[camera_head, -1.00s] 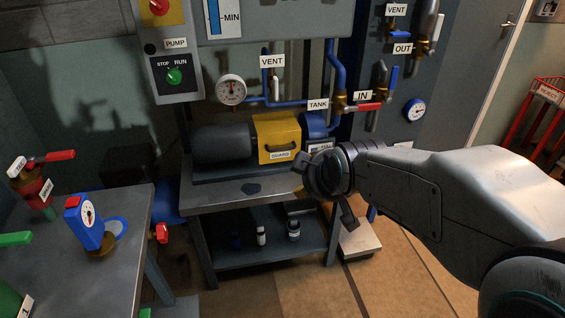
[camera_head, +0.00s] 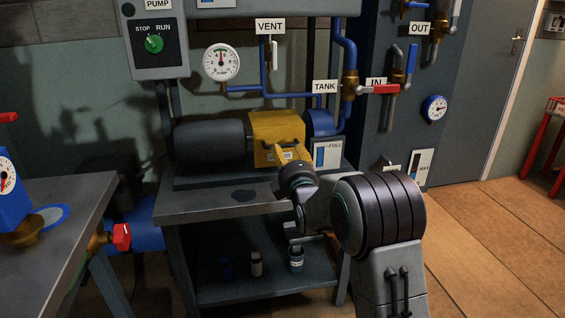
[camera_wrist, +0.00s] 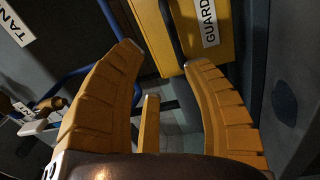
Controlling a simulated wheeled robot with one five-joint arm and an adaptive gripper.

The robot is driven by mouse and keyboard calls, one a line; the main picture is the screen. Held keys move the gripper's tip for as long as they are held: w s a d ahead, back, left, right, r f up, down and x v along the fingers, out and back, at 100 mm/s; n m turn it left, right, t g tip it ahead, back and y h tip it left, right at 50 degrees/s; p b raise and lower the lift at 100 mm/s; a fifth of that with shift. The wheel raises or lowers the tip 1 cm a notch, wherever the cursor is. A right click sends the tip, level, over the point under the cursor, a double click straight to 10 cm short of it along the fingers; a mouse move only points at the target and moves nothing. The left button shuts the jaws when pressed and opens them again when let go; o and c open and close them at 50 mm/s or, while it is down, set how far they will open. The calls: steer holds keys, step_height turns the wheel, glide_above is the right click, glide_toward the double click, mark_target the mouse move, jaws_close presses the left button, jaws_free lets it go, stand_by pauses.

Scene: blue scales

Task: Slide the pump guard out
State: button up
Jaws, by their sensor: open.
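The pump guard (camera_head: 272,128) is a yellow box with a GUARD label, over the pump between the dark motor (camera_head: 210,142) and the blue pump end. In the wrist view the guard (camera_wrist: 150,30) fills the top, with its label at right and a dark handle bar (camera_wrist: 172,32) on its face. My gripper (camera_head: 287,152) is in front of the guard's face. Its yellow fingers (camera_wrist: 163,58) are apart, with the handle bar just beyond the gap between the tips. I cannot tell whether either finger touches the guard. My gripper covers part of the label in the head view.
The pump stands on a grey bench (camera_head: 220,203) with small bottles on its lower shelf. The red-handled IN valve (camera_head: 378,89) and blue pipes are close at the right and above.

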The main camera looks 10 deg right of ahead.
mark_target(282, 146)
steer(key=shift+n+t, duration=0.5)
steer(key=shift+w+f+b, duration=0.2)
steer(key=shift+w+b, duration=0.25)
steer(key=shift+w, duration=1)
steer(key=shift+w+f+b, duration=0.15)
steer(key=shift+w+b, duration=0.25)
steer(key=shift+w, duration=1.05)
steer(key=shift+w+f+b, duration=0.2)
steer(key=shift+w+b, duration=0.25)
steer(key=shift+w, duration=1)
steer(key=shift+o, duration=0.3)
jaws_close()
